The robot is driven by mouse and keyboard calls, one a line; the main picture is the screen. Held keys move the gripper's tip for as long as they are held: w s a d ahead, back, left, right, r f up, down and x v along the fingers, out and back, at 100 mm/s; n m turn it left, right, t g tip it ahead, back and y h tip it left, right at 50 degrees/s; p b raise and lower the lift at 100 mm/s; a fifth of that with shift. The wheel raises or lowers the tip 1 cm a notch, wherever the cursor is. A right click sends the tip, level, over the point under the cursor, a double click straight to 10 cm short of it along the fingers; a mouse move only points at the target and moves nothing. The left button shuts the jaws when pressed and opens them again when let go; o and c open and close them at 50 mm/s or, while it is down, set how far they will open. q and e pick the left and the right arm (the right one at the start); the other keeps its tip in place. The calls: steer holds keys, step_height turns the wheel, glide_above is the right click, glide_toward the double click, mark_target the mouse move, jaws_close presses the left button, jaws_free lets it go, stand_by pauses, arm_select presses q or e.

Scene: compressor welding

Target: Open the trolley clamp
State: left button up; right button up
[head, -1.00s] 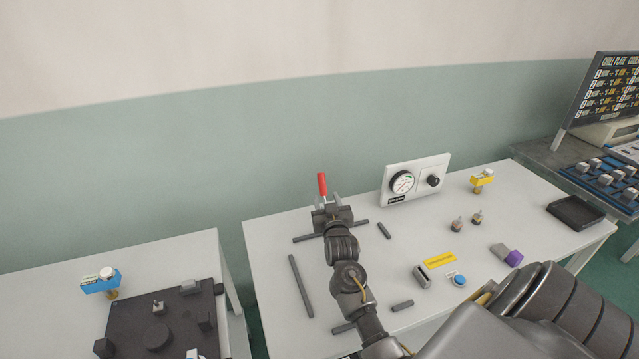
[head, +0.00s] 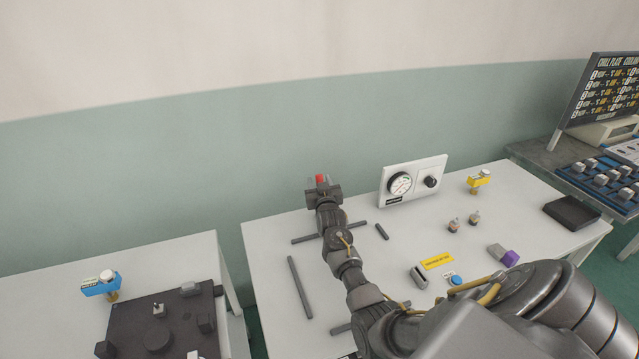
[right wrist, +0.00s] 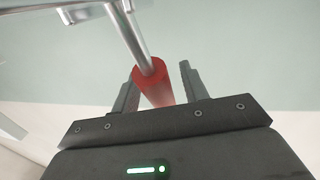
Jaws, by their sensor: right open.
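The trolley clamp's red handle (head: 320,179) shows as a small red patch at the back of the middle table in the head view; my right gripper (head: 321,180) hides most of the clamp. In the right wrist view the red handle (right wrist: 152,83) sits on a metal rod and lies between the two dark fingers of my right gripper (right wrist: 158,88). The fingers are apart, with a clear gap on the right side of the handle; the left finger is close to it, and contact cannot be told. My left gripper is not in view.
The middle table (head: 272,240) carries a gauge panel (head: 413,181), grey bars (head: 300,287), a yellow label (head: 437,261) and small parts. A dark fixture plate (head: 135,320) lies on the left table. A sign board (head: 605,90) stands at the right. The wall is behind.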

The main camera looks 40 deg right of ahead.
steer(key=shift+c, duration=0.2)
jaws_close()
